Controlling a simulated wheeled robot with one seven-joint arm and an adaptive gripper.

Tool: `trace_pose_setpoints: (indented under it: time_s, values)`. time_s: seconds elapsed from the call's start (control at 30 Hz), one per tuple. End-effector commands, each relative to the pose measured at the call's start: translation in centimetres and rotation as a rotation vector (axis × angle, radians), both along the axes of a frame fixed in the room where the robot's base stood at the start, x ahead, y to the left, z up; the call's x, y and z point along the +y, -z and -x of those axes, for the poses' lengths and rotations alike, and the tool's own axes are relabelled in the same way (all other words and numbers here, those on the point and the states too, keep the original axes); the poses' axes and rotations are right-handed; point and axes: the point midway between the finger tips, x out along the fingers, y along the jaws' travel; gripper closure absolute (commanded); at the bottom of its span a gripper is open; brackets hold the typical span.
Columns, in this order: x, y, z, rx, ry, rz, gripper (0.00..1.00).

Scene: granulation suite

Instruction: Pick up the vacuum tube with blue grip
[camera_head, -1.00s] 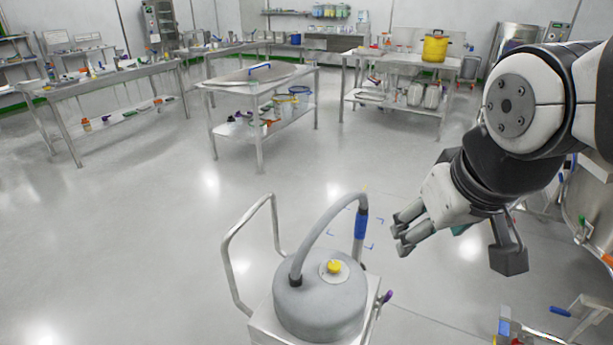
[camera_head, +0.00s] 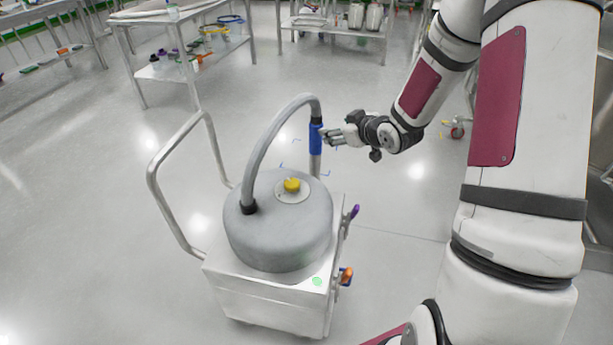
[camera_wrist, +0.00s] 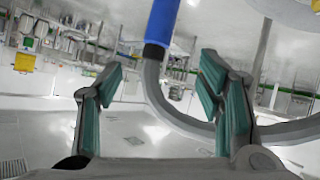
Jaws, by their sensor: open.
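The vacuum tube (camera_head: 258,163) is a grey hose that arches up from the grey vacuum drum and bends down at its right end. Its blue grip (camera_head: 316,138) is a sleeve around that downward end. My gripper (camera_head: 328,137) is right of the blue grip, with its fingers pointing at it. In the wrist view my gripper (camera_wrist: 157,85) is open, with green finger pads apart. There the blue grip (camera_wrist: 162,22) and the grey tube (camera_wrist: 153,88) show between and beyond the fingertips. I cannot tell whether the fingers touch the grip.
The vacuum drum (camera_head: 278,230) with a yellow knob (camera_head: 292,184) sits on a white cart (camera_head: 270,298) with a bent handle (camera_head: 152,180) at its left. Steel tables (camera_head: 190,55) stand behind. The floor around the cart is mostly clear.

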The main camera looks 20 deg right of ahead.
Motion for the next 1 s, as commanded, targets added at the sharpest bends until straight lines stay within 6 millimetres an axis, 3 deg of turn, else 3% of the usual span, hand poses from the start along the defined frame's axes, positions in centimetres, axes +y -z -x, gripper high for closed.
trace_pose_setpoints:
  time_s: [0.03,0.1,0.3,0.4,0.67,1.0]
  values:
    - [-0.4,3.2,-0.5,-0.028,-0.009,-0.035,0.39]
    - [-0.7,5.9,-1.0,-0.088,-0.026,-0.081,0.39]
    - [-1.3,12.2,-1.1,-0.276,-0.044,-0.222,0.39]
    - [-1.7,14.2,-0.7,-0.357,-0.038,-0.279,0.39]
    - [-2.1,15.8,-0.2,-0.459,-0.025,-0.342,0.39]
    - [-0.9,15.7,-5.9,-0.462,-0.027,-0.342,0.39]
